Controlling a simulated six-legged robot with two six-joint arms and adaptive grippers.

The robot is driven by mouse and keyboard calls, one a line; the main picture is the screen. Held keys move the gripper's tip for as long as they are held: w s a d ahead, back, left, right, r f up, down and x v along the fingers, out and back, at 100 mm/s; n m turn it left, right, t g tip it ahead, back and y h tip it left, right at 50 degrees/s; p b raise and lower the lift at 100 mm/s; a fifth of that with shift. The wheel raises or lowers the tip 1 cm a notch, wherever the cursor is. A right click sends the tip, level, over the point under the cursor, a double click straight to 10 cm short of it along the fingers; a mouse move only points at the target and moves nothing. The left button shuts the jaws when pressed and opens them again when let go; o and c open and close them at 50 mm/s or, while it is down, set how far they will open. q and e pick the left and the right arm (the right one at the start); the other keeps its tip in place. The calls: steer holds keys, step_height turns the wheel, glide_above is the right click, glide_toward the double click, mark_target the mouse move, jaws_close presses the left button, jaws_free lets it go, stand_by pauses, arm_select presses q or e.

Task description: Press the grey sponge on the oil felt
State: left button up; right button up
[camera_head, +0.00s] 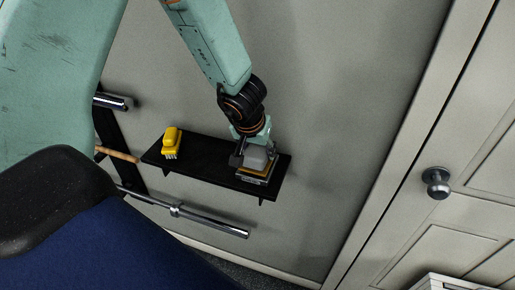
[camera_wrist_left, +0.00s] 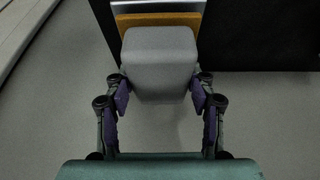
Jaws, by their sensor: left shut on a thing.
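The grey sponge (camera_head: 256,158) is held in my left gripper (camera_head: 248,146) at the right part of the black wall shelf. In the left wrist view, the sponge (camera_wrist_left: 160,62) sits between the two fingers of the gripper (camera_wrist_left: 160,84). The oil felt (camera_head: 263,171) is a mustard-coloured slab in a shallow metal tray, directly below the sponge in the head view. In the wrist view the felt (camera_wrist_left: 158,19) shows behind the sponge, which hides much of it. I cannot tell whether sponge and felt touch. My right gripper is not seen.
The black shelf (camera_head: 210,160) holds a yellow brush (camera_head: 171,142) at its left end; the shelf's middle is clear. A metal barbell (camera_head: 205,220) hangs below. A panelled door with a dark knob (camera_head: 436,182) is at the right. A blue padded bench (camera_head: 100,255) is in the foreground.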

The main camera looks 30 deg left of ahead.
mark_target(258, 147)
arm_select(q)
steer(key=shift+f, duration=0.1)
steer(key=shift+f, duration=0.2)
steer(key=shift+f+b, duration=0.1)
steer(key=shift+b, duration=0.2)
steer(key=shift+f, duration=0.15)
stand_by(1.8)
step_height(258, 147, up, 7)
steer(key=p, duration=0.8)
stand_by(0.5)
stand_by(0.5)
